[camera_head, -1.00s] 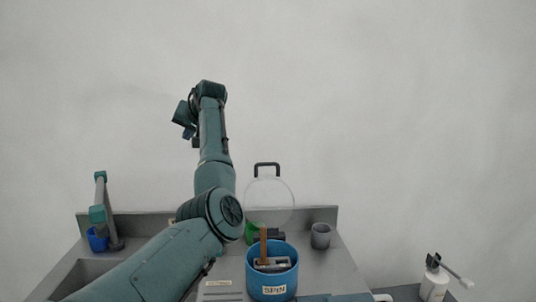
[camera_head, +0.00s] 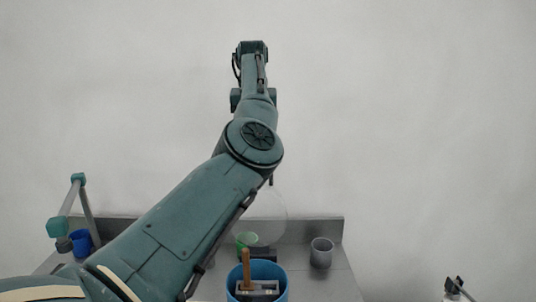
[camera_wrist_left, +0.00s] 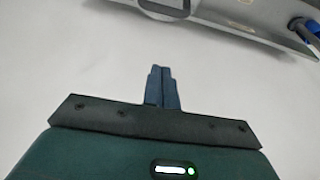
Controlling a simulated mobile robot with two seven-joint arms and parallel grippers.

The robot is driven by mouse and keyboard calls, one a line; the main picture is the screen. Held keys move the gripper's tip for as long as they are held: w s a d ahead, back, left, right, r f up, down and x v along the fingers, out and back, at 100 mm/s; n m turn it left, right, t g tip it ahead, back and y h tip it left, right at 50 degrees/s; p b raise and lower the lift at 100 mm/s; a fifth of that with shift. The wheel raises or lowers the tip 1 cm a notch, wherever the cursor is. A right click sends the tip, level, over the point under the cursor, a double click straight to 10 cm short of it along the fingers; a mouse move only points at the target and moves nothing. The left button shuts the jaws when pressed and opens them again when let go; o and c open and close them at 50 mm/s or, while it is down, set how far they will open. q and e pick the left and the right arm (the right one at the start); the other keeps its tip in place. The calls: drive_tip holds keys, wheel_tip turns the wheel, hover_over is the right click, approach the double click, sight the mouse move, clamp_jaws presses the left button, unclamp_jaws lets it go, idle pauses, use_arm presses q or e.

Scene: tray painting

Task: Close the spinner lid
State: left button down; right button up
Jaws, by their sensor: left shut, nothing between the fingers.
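The spinner is a blue tub (camera_head: 281,284) at the bottom middle of the head view, cut off by the frame's lower edge. A tool with a wooden handle (camera_head: 246,265) stands in it. The clear round lid (camera_head: 274,204) stands upright behind the tub, so the spinner is open. My left arm crosses in front of part of the lid and hides its handle. My left gripper (camera_wrist_left: 161,70) is shut and empty in the left wrist view, with pale wall behind its fingers. In the head view my left arm reaches high above the counter.
A blue cup (camera_head: 81,243) and a grey-teal jointed stand (camera_head: 62,207) are at the left.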

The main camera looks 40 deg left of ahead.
use_arm(q)
drive_tip(key=f, duration=0.3)
drive_tip(key=f+p, duration=0.1)
drive_tip(key=f, duration=0.5)
drive_tip(key=shift+w+a, duration=0.2)
drive_tip(key=shift+a, duration=0.15)
drive_tip(key=shift+s+d+p, duration=0.35)
drive_tip(key=shift+s+d, duration=0.25)
drive_tip(key=shift+s, duration=0.25)
use_arm(e)
drive_tip(key=shift+s+r, duration=0.3)
drive_tip(key=shift+r, duration=0.05)
